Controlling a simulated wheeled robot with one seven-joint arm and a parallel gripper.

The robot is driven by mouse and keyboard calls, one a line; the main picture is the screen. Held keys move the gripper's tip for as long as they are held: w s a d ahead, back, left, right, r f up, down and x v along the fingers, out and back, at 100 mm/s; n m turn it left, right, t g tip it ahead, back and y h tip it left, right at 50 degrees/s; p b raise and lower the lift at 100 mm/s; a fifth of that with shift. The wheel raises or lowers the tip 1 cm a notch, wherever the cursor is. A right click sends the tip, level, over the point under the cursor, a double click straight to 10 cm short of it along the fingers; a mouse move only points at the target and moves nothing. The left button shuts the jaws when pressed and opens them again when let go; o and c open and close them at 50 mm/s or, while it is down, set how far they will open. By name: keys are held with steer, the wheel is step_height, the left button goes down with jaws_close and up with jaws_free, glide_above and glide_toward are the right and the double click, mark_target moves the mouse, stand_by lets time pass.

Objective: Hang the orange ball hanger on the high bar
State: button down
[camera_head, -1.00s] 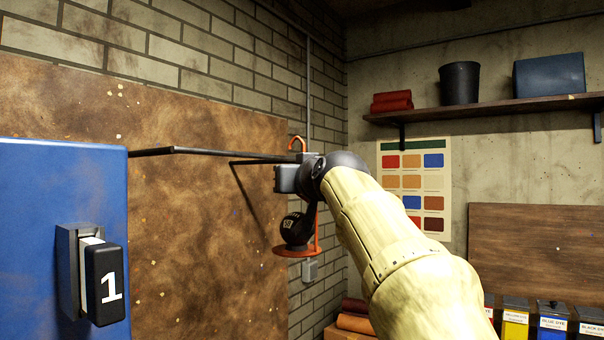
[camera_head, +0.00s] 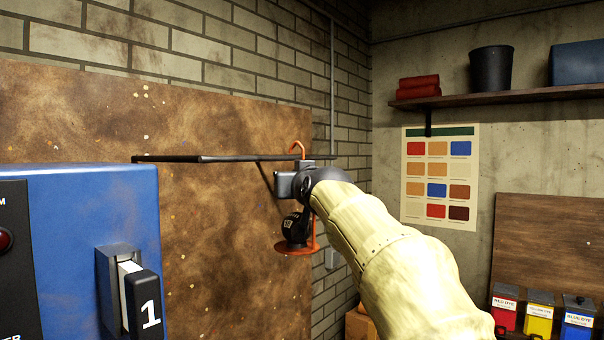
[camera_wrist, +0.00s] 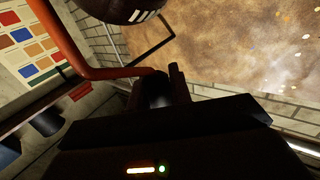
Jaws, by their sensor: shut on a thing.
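The orange ball hanger has a hook (camera_head: 298,148) at its top and a ring (camera_head: 290,249) at its bottom, with a black ball (camera_head: 296,228) seated in the ring. My gripper (camera_head: 288,182) is shut on the hanger's stem below the hook and holds it upright. The hook overlaps the long black bar (camera_head: 230,158) in the head view; I cannot tell whether it is over the bar or in front of it. The wrist view shows the orange stem (camera_wrist: 65,40) running to my fingers (camera_wrist: 165,85), the ball (camera_wrist: 120,8) and a bent black bar (camera_wrist: 152,52).
A blue machine (camera_head: 85,215) with a switch marked 1 (camera_head: 135,290) stands at the left. A brown leather-like panel (camera_head: 200,260) covers the wall behind the bar. A shelf (camera_head: 480,101) with a black bucket (camera_head: 490,68) is at the right. Dye bins (camera_head: 540,315) stand below it.

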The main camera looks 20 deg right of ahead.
steer(key=w+a+f+p, duration=0.2)
steer(key=w, duration=0.1)
stand_by(0.9)
steer(key=shift+s, duration=0.1)
steer(key=c, duration=1.2)
jaws_free()
steer(key=shift+a, duration=0.1)
steer(key=s+b, duration=0.6)
steer(key=s, duration=1.1)
steer(key=shift+s, duration=0.15)
